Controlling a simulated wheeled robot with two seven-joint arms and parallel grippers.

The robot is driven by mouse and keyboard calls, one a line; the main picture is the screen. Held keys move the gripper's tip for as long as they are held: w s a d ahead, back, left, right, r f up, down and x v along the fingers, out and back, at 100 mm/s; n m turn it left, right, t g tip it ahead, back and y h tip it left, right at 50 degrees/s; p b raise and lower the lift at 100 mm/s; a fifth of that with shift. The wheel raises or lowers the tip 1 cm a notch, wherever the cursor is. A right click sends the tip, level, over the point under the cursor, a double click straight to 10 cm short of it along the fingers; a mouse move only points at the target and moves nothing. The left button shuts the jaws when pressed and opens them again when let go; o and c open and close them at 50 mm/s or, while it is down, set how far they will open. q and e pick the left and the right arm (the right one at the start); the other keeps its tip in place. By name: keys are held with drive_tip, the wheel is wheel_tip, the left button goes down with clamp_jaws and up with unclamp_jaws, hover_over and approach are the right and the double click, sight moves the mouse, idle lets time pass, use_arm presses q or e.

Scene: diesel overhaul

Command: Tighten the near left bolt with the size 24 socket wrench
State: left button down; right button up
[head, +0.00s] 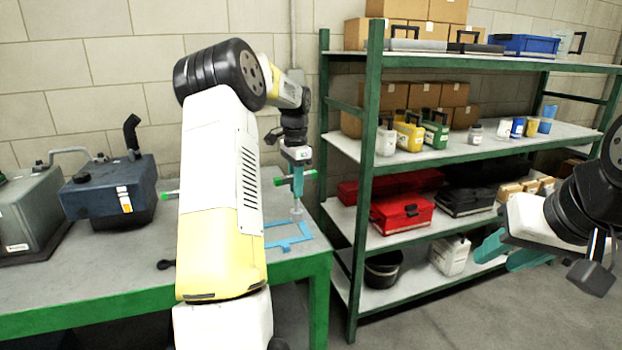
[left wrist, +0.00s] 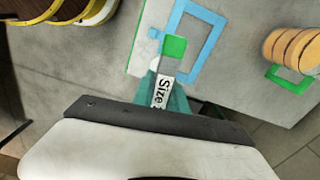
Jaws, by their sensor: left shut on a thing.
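My left gripper (head: 298,182) is shut on a socket wrench with green ends (head: 311,174) and a shaft pointing down, above the right end of the green-edged table (head: 298,268). In the left wrist view the wrench's green end (left wrist: 174,47) and a white label (left wrist: 160,93) show between the teal fingers. The label reads "Size", but its number is mostly hidden. The wrench is over or near a blue outline (head: 290,243) on the tabletop; contact cannot be told. My right gripper (head: 512,252) is empty, with its teal fingers apart. The near left bolt cannot be made out.
A dark blue machine (head: 108,192) and a grey one (head: 30,210) stand on the table at left. Another green-tipped item (head: 171,195) shows partly behind my left arm. Green shelving (head: 368,150) with boxes, bottles and a red case (head: 402,214) stands close right of the table.

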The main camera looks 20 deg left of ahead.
use_arm(q)
drive_tip(key=s+d+f+n, duration=0.9)
drive_tip(key=s+d+f, duration=0.3)
drive_tip(key=d, duration=0.2)
